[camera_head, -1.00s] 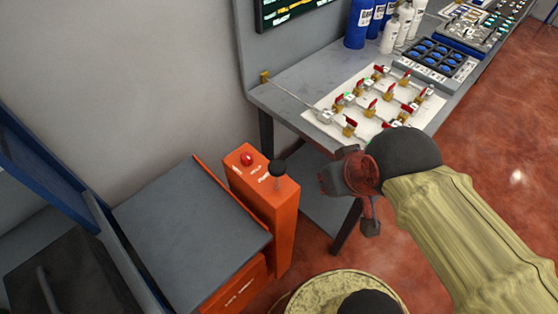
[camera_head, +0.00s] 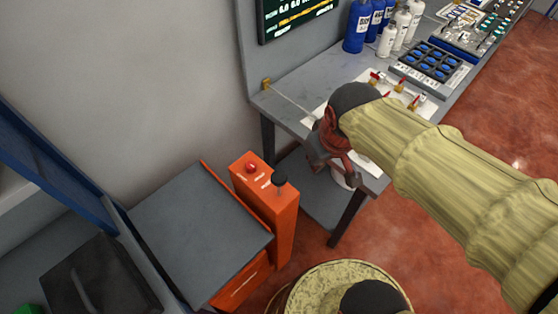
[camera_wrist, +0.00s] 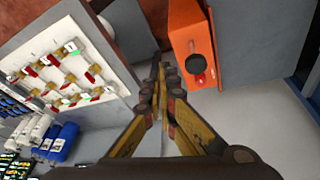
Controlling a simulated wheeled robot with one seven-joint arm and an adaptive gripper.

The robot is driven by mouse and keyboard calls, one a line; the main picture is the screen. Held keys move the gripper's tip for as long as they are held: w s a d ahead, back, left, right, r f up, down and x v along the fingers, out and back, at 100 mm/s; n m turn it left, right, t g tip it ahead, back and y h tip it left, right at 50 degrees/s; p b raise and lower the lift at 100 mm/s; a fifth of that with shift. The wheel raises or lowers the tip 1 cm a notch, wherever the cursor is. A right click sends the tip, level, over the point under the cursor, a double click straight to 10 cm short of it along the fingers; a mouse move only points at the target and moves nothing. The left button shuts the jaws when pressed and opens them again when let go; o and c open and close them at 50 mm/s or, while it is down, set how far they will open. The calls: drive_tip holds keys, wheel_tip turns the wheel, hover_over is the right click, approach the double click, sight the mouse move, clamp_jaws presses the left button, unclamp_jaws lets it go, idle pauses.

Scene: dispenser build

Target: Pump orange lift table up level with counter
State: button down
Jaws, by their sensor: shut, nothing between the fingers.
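The orange lift table has a grey top (camera_head: 195,225) and an orange post (camera_head: 268,210) at its right side. The post carries a black knob (camera_head: 279,178) and a red button (camera_head: 251,168). The grey top sits lower than the counter (camera_head: 290,85). My gripper (camera_head: 318,165) is shut and empty, in the air by the counter's near edge, to the right of the post. In the wrist view my gripper (camera_wrist: 160,68) points between the counter and the post; the black knob (camera_wrist: 200,63) is to the right of the fingertips, apart from them.
The counter holds a white panel with red-handled valves (camera_wrist: 62,70), partly hidden by my arm in the head view. Blue bottles (camera_head: 358,28) and a tray of blue caps (camera_head: 430,58) stand farther back. A dark box (camera_head: 100,275) is at lower left.

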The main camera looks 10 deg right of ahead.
drive_tip(key=w+a+r+n+g+p, duration=0.2)
drive_tip(key=w+a+n+p, duration=0.25)
drive_tip(key=p, duration=0.75)
drive_tip(key=n+g+h+p, duration=0.15)
drive_tip(key=n+p, duration=0.25)
drive_tip(key=p, duration=0.8)
approach(277, 175)
drive_tip(key=shift+w+d+r+m+g, duration=0.1)
drive_tip(key=shift+w+r+m+g, duration=0.2)
drive_tip(key=shift+w+g, duration=0.15)
drive_tip(key=shift+f, duration=0.1)
drive_tip(key=shift+s+d+f+b, duration=0.15)
drive_tip(key=shift+f+b, duration=1.1)
drive_tip(key=shift+f, duration=0.45)
drive_tip(key=shift+s+d+f+b, duration=0.1)
drive_tip(key=shift+d+f+b, duration=0.05)
drive_tip(key=shift+f+b, duration=1.3)
drive_tip(key=shift+f+p, duration=0.15)
drive_tip(key=shift+p, duration=0.15)
